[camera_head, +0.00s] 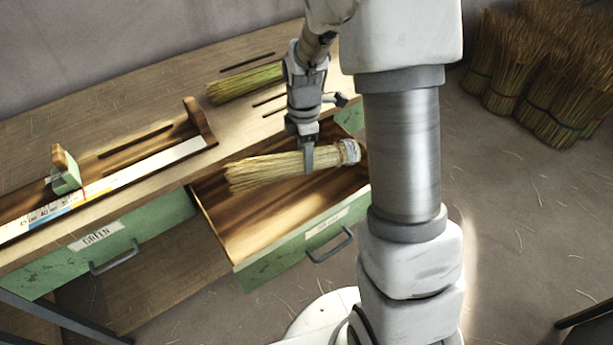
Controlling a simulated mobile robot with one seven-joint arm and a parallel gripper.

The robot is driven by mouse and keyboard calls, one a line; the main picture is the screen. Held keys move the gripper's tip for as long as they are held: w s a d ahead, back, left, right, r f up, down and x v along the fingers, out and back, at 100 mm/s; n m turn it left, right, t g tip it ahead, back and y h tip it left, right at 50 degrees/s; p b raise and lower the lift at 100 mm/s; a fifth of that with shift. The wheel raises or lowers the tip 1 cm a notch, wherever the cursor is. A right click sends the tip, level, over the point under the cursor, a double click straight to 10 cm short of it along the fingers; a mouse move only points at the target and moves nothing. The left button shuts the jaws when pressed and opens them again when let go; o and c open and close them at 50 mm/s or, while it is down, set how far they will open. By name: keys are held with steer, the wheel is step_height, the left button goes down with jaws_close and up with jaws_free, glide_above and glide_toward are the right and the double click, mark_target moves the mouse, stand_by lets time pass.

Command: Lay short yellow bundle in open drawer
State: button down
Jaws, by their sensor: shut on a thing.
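A yellow straw bundle (270,169) with a pale binding at its right end is held by my gripper (309,160). My gripper is shut around it, right of its middle, and points down. The bundle lies roughly level over the back part of the open drawer (255,255). I cannot tell its exact height above the drawer floor. The drawer has a green front with a handle and a label too small to read. The part of it I see looks empty; its right end is hidden behind my arm.
A greener bundle (243,83) lies on the bench top (150,95). A measuring trough with a ruler (75,198) and a sliding stop (64,172) is at the left. The drawer labelled GREEN (110,245) is shut. Several straw bundles (545,70) stand on the floor at the right.

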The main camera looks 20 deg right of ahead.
steer(key=f+n+b, duration=0.1)
steer(key=f+b, duration=0.2)
steer(key=f, duration=0.2)
steer(key=f+n+b, duration=0.1)
steer(key=f+b, duration=0.3)
steer(key=f, duration=0.1)
steer(key=f+n+b, duration=0.1)
steer(key=f+b, duration=0.2)
steer(key=f, duration=0.2)
steer(key=shift+w+d+f+n+b, duration=0.15)
steer(key=shift+d+f+n+b, duration=0.1)
steer(key=shift+f+n+b, duration=0.15)
jaws_free()
step_height(320, 180, up, 18)
steer(key=p, duration=0.5)
steer(key=shift+a+f+p, duration=0.1)
steer(key=shift+f+p, duration=0.15)
steer(key=shift+p, duration=0.1)
